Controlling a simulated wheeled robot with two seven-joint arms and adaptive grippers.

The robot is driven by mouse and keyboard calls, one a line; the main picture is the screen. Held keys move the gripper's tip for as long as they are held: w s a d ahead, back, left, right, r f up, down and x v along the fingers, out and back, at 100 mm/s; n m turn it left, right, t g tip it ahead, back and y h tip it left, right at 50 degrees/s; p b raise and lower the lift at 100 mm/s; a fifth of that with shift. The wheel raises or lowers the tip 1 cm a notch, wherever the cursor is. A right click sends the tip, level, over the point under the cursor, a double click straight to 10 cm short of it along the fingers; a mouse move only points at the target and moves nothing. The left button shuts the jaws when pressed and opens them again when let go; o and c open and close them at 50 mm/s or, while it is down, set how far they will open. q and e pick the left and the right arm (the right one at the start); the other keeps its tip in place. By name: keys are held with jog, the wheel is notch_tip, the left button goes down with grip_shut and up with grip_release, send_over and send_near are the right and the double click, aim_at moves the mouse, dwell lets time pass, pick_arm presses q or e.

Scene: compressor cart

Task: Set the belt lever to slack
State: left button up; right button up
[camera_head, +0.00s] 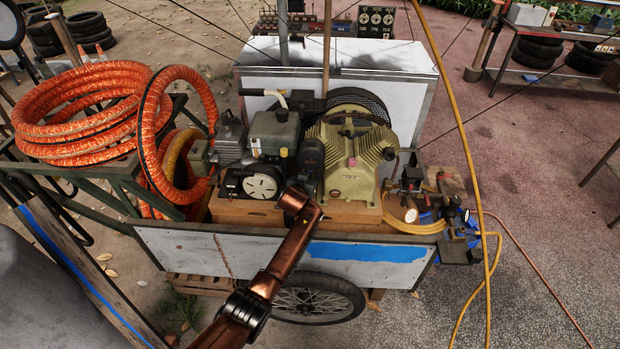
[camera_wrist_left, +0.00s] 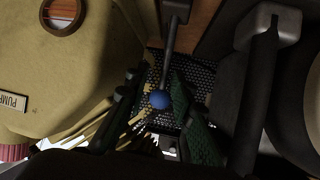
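The belt lever (camera_wrist_left: 171,48) is a grey metal rod ending in a blue ball knob (camera_wrist_left: 160,99) in the left wrist view. The rod runs from a grey block at the top edge down to the knob. My left gripper (camera_wrist_left: 158,92) has its two dark green fingers apart, one on each side of the knob. Gaps seem to show beside the knob, so I see no firm grip. In the head view my left gripper (camera_head: 312,156) is down between the engine and the pump (camera_head: 347,163); the lever is hidden there. My right gripper is not in view.
The cream pump body (camera_wrist_left: 85,75) is close on the left in the wrist view, with a dark engine part (camera_wrist_left: 262,80) close on the right. Black mesh lies behind the knob. Orange hose coils (camera_head: 85,110) and a yellow hose (camera_head: 462,120) flank the cart.

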pick_arm(q)
jog(key=shift+o, duration=0.7)
jog(key=shift+f, duration=0.3)
jog(key=shift+s+a, duration=0.1)
jog(key=shift+s, duration=0.25)
jog(key=v, duration=1.1)
jog(key=shift+r, duration=0.3)
jog(key=shift+s, duration=0.1)
